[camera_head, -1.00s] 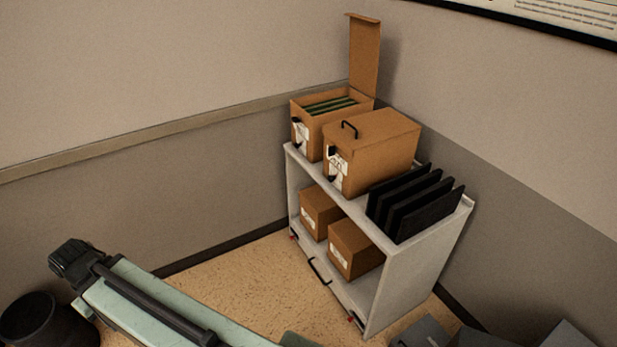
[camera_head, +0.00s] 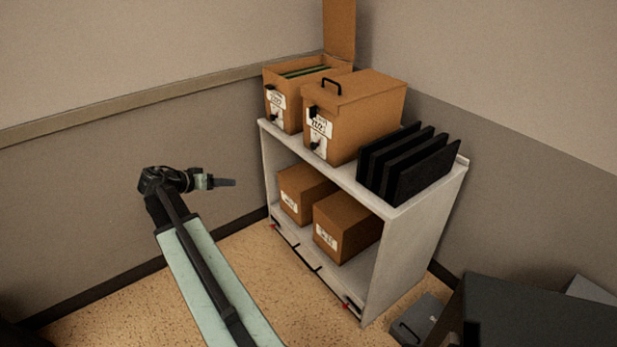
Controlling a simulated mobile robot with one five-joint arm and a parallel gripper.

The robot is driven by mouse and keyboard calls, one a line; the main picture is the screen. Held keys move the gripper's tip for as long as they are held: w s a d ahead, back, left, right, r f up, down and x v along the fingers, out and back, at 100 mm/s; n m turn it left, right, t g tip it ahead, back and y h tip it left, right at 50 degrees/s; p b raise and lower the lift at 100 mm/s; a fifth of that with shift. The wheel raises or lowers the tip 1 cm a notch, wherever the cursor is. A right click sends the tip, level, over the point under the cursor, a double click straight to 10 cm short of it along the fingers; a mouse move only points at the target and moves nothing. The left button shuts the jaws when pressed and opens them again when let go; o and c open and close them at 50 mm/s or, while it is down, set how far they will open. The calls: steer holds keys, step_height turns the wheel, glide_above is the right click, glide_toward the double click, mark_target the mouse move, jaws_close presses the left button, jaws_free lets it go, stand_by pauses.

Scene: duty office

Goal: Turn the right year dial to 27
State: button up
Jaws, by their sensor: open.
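Two brown boxes stand on top of the white shelf unit, each with a white label and dark knobs on its front. The right box (camera_head: 360,112) is shut and has a black handle on its lid. Its label (camera_head: 320,124) carries a dial area with a dark knob below; the digits are too small to read. The left box (camera_head: 292,108) has its lid up, with green files inside. My gripper (camera_head: 228,182) is in front of the wall, left of the shelf and below the boxes. It points right, is empty and touches nothing; its finger gap is hard to see.
The white shelf unit (camera_head: 415,248) holds two smaller brown boxes below. Black upright dividers (camera_head: 405,168) stand right of the shut box. A dark cabinet (camera_head: 535,315) and a grey box (camera_head: 418,322) are at lower right. Open floor lies before the shelf.

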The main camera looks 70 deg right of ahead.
steer(key=s+d+f+m+g+h+b, duration=0.1)
steer(key=s+d+m+g+b, duration=0.15)
steer(key=s+d, duration=0.4)
steer(key=s+d+m+g+h+b, duration=0.1)
steer(key=s+d+m+h+b, duration=0.2)
steer(key=d, duration=0.6)
steer(key=m+g+b, duration=0.2)
steer(key=m+g, duration=0.1)
glide_toward(311, 147)
steer(key=s, duration=0.1)
steer(key=shift+t, duration=0.25)
steer(key=x, duration=0.8)
steer(key=shift+d+r, duration=0.25)
steer(key=shift+c, duration=0.3)
jaws_close()
steer(key=shift+a, duration=0.25)
steer(key=shift+d, duration=0.15)
steer(key=shift+w+n, duration=0.1)
steer(key=shift+n, duration=0.25)
